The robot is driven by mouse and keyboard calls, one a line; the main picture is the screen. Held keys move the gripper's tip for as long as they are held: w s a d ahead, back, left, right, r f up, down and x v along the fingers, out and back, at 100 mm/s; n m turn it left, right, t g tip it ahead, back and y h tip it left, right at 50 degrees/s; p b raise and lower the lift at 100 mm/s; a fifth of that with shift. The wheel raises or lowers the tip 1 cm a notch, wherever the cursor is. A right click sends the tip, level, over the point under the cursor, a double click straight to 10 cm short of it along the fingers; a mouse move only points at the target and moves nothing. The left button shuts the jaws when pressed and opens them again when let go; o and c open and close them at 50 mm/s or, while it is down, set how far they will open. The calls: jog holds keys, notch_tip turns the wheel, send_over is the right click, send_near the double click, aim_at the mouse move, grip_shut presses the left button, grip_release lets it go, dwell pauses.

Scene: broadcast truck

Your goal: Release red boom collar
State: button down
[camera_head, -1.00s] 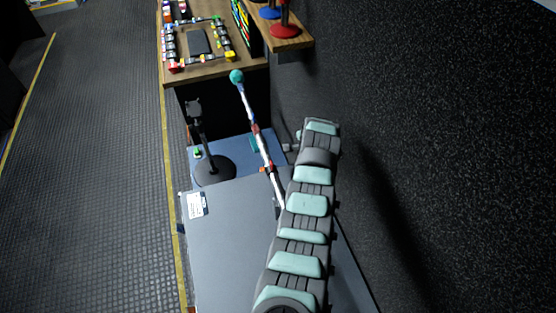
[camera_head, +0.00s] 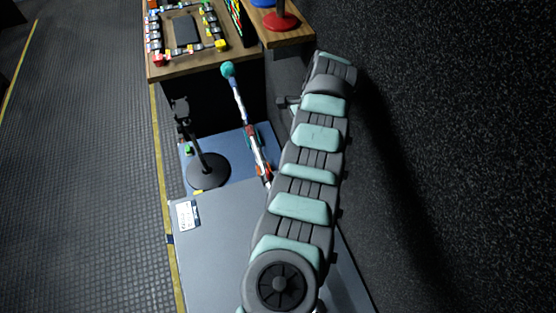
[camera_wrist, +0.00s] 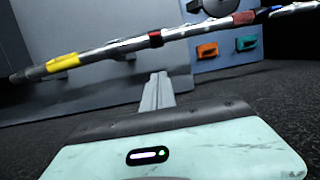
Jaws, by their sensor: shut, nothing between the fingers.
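The boom pole (camera_wrist: 105,52) runs slanting across the upper wrist view, from low left to high right. On it are a yellow collar (camera_wrist: 62,62), a small red collar (camera_wrist: 155,39) with dark edges, and a wider dark red section (camera_wrist: 243,18) farther right. My gripper (camera_wrist: 159,74) is shut and empty, its fingertips just below the small red collar in the picture and apart from it. In the head view the boom (camera_head: 240,103) shows its teal tip (camera_head: 227,69); my arm covers its lower part, and the gripper is hidden there.
A black stand with a round base (camera_head: 208,171) is left of the boom. A blue panel (camera_wrist: 225,62) carries an orange latch (camera_wrist: 207,50) and a green latch (camera_wrist: 247,43). A grey case (camera_head: 215,235) lies in front; a wooden desk (camera_head: 190,63) is behind. The dark wall is close at right.

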aim_at(268, 174)
jog(key=s+a+f+p, duration=0.2)
jog(key=a+f, duration=0.4)
jog(key=f, duration=0.3)
jog(key=shift+f+p, duration=0.25)
jog(key=shift+p, duration=0.65)
